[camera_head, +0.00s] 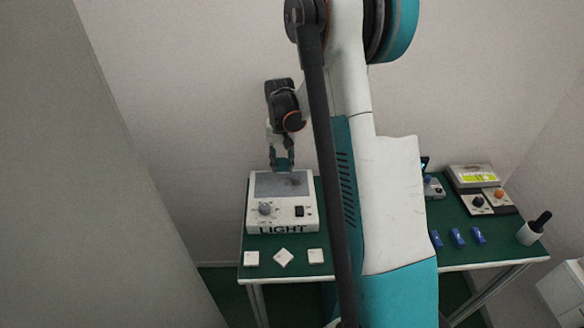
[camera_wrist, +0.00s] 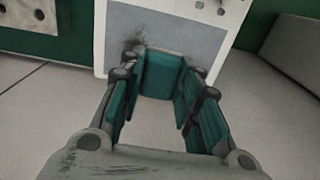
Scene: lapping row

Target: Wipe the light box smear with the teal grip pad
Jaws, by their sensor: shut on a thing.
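The light box (camera_head: 284,212) is a white unit marked LIGHT, with a grey panel (camera_head: 270,185) on top. It stands on the left part of the green bench. A dark smear (camera_head: 294,182) marks the panel. It also shows in the wrist view (camera_wrist: 145,29), just beyond my fingertips. My gripper (camera_head: 282,164) points down at the panel's far edge. In the wrist view my gripper (camera_wrist: 163,71) is shut on the teal grip pad (camera_wrist: 162,78), which sits between the teal-lined fingers. I cannot tell whether the pad touches the panel.
Several blue pieces (camera_head: 457,237), a device with a lit display (camera_head: 473,177) and a cup with a black handle (camera_head: 534,229) stand at the right. My arm hides the bench's middle.

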